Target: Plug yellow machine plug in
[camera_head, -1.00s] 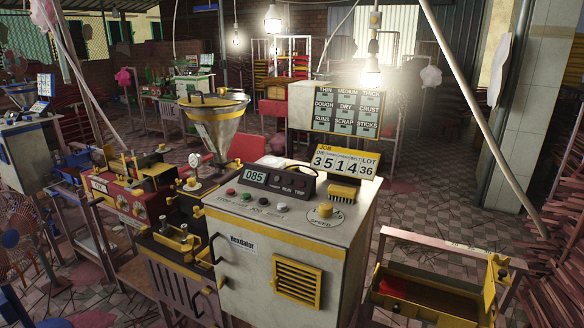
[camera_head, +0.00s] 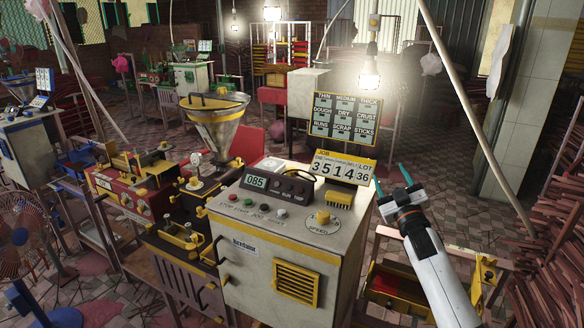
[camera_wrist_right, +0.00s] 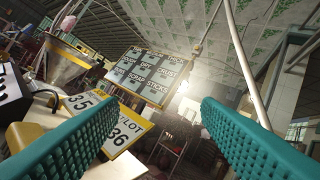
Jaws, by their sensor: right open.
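The yellow-trimmed machine (camera_head: 285,235) is a pale cabinet with a yellow vent, a "085" display, several buttons and a speed knob. A metal hopper (camera_head: 215,120) with a yellow rim stands behind it to the left. My left gripper is out of view.
A yellow-edged bin (camera_head: 375,290) stands low at the right, partly behind my right arm. Stacks of reddish sticks (camera_head: 550,240) fill the right edge. A fan (camera_head: 20,240) stands at the left. A slanting pole (camera_head: 480,130) crosses the right side.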

